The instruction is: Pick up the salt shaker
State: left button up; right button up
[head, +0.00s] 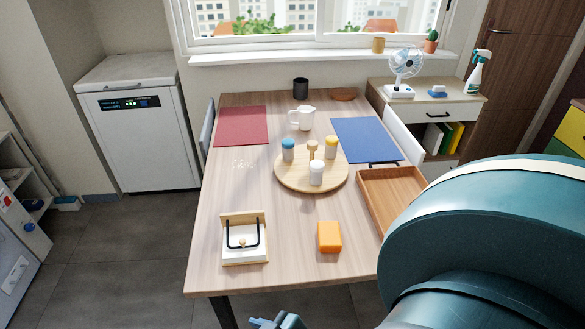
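A round wooden board (290,183) on the table carries several small containers. A white shaker (316,174) stands upright at its front. Behind it are a blue-capped jar (288,150), a small tan shaker (312,150) and a yellow-capped jar (331,148). No label shows which one holds salt; the white one looks the likeliest. My large teal arm fills the lower right, well in front of the board. A small teal part of me shows at the bottom edge; I cannot tell what it is. No gripper fingers are clearly visible, and nothing of mine touches the shakers.
The table (225,200) also holds a napkin holder (244,240), an orange block (329,237), an empty wooden tray (390,196), a white jug (304,118), a dark cup (300,88), and red (241,126) and blue (367,140) mats.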

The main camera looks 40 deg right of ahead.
aim_at(316, 167)
jog(key=i+j+z, duration=0.15)
jog(key=j+z, duration=0.15)
jog(key=z, duration=0.15)
jog(key=j+z, duration=0.35)
jog(key=z, duration=0.15)
jog(key=i, duration=0.05)
